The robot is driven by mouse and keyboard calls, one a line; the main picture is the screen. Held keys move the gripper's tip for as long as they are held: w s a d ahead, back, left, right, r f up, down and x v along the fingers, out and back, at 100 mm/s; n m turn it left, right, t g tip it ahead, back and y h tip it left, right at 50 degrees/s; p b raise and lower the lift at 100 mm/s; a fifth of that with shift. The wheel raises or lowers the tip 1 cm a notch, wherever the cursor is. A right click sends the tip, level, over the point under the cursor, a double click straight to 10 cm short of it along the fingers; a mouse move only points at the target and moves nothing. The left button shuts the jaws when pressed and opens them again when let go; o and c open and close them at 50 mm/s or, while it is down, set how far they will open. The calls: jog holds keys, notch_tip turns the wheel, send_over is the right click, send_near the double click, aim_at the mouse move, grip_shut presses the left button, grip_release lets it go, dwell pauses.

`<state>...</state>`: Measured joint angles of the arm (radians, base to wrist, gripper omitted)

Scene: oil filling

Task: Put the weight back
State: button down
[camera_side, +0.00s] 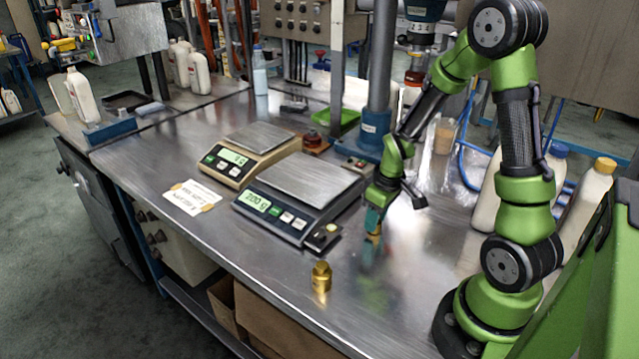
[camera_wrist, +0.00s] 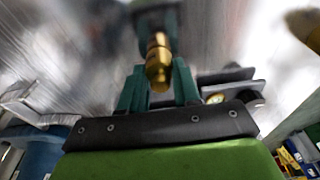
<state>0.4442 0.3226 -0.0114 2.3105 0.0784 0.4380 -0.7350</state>
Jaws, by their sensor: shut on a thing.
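My gripper (camera_side: 374,218) points down over the bench, just right of the black scale. It is shut on a small brass weight (camera_side: 374,238), whose lower part shows below the fingers. In the wrist view the brass weight (camera_wrist: 158,64) sits between the green fingers. I cannot tell for sure whether it clears the bench top. A second brass weight (camera_side: 321,277) stands upright on the bench near the front edge, apart from my gripper. The black scale (camera_side: 300,205) has an empty plate and a lit green display.
A beige scale (camera_side: 247,155) with an empty plate stands behind and left of the black one. A paper sheet (camera_side: 192,197) lies left of it. A blue-based column (camera_side: 375,130) and green tray (camera_side: 335,120) stand behind. White bottles (camera_side: 590,195) are at the right.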

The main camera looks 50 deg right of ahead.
jog(key=shift+f, duration=0.1)
jog(key=c, duration=0.8)
grip_release()
notch_tip(320, 180, up, 12)
jog(key=s, duration=0.2)
jog(key=s+a+r+m+t+y, duration=0.1)
jog(key=s+a+r+m+t, duration=0.1)
jog(key=a+r, duration=0.3)
jog(key=s+a+r+m+t+y, duration=0.1)
jog(key=s+a+r+m+t, duration=0.1)
jog(key=a+r, duration=0.4)
jog(key=a+t, duration=0.1)
jog(key=a, duration=0.4)
jog(key=shift+s+a, duration=0.2)
jog(key=shift+a, duration=0.05)
